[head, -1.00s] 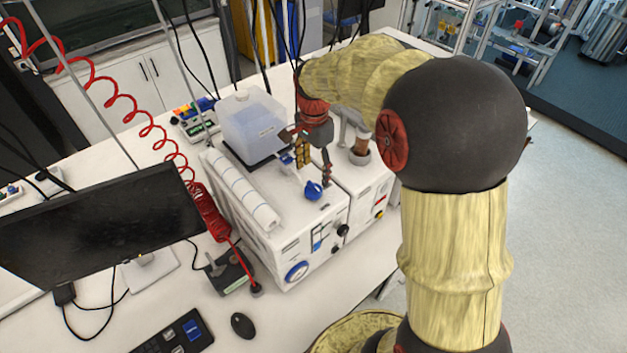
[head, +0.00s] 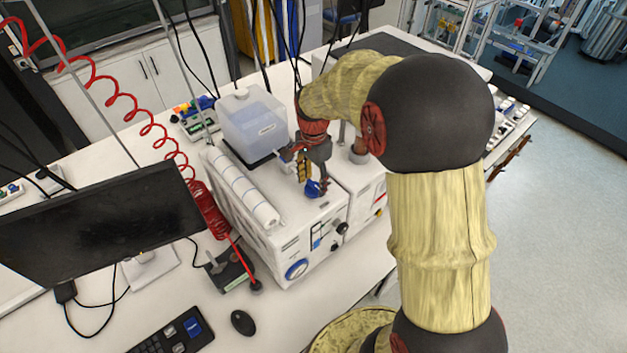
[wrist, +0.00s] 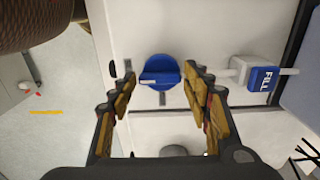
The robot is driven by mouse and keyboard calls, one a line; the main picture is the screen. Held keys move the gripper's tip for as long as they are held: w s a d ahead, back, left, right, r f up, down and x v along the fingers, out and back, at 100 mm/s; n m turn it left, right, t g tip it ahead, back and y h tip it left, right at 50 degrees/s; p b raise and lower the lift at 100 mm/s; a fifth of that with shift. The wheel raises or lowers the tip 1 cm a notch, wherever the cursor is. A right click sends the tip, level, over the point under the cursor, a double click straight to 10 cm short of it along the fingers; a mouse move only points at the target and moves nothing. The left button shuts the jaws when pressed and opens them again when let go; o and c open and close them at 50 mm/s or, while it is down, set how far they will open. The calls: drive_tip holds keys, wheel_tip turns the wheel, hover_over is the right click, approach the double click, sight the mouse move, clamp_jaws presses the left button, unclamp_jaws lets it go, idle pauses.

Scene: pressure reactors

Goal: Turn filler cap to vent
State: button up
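The blue filler cap (wrist: 160,72) is a round knob with a raised bar and a white pointer mark, on the white top of the reactor unit (wrist: 130,20). In the wrist view my gripper (wrist: 158,78) is open, with one finger on each side of the cap and gaps between fingers and cap. In the head view my gripper (head: 312,187) is over the blue cap (head: 314,189), pointing down and partly hiding it. I cannot tell from the head view whether it touches.
A blue valve labelled FILL (wrist: 263,79) sits right of the cap in the wrist view. A translucent tank (head: 252,122) stands behind the gripper, and a white roll (head: 243,188) lies to the left. A monitor (head: 95,230) stands at the front left.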

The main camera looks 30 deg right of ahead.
drive_tip(key=c, duration=0.8)
drive_tip(key=shift+n, duration=0.5)
drive_tip(key=n+b, duration=0.1)
drive_tip(key=n, duration=0.4)
drive_tip(key=shift+n, duration=0.3)
drive_tip(key=n, duration=0.5)
drive_tip(key=shift+w+d+n, duration=0.1)
drive_tip(key=shift+n, duration=0.2)
drive_tip(key=n+b, duration=0.1)
drive_tip(key=n, duration=0.4)
drive_tip(key=shift+n, duration=0.3)
drive_tip(key=o, duration=1.2)
drive_tip(key=shift+c, duration=0.2)
